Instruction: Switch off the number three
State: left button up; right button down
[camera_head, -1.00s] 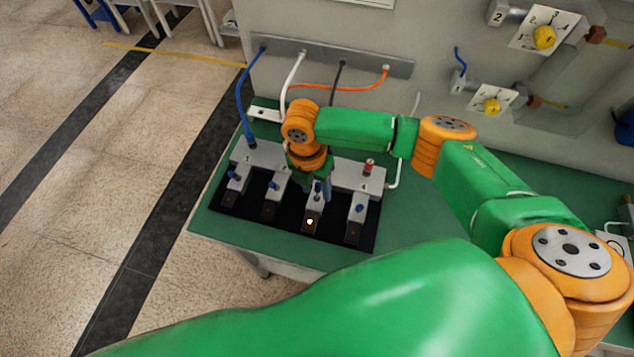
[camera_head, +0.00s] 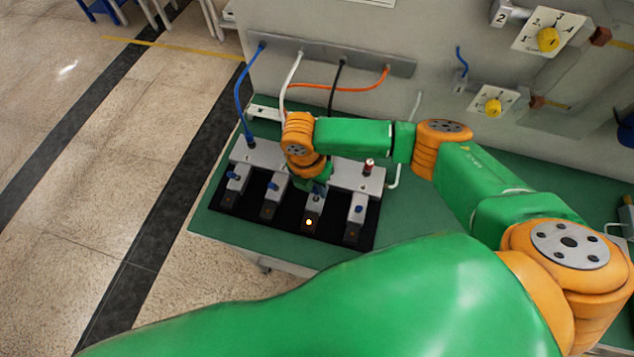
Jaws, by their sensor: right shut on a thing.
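Several grey switch units stand in a row on a black strip. The number three switch (camera_head: 312,206) is third from the left, and its small lamp (camera_head: 309,222) glows orange. My right gripper (camera_head: 318,191) reaches down from behind onto the top of this unit. It is shut on the number three lever, which the fingers and wrist mostly hide. The other units show blue levers: the first (camera_head: 234,176), the second (camera_head: 272,186) and the fourth (camera_head: 358,211). Their lamps look dark. My left gripper is out of view.
A grey block with numbers and a red-topped post (camera_head: 369,166) stands behind the switches. Blue (camera_head: 239,95), white, black and orange (camera_head: 350,89) hoses run from a wall rail. Yellow knobs (camera_head: 548,39) sit on wall panels at right. The green table top is clear right of the switches.

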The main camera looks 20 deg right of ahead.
jog(key=shift+s+a+r+t+h+p, duration=0.1)
jog(key=shift+s+a+t+h+p, duration=0.15)
jog(key=shift+t+h, duration=0.2)
jog(key=shift+s+a+f+t+h, duration=0.1)
jog(key=shift+s+a+t+h, duration=0.2)
jog(key=shift+t+h, duration=0.6)
jog(key=shift+s+a+f+t+h, duration=0.1)
jog(key=shift+s+t+h, duration=0.3)
jog(key=shift+t, duration=0.75)
jog(key=shift+h, duration=0.25)
jog(key=c, duration=0.8)
grip_release()
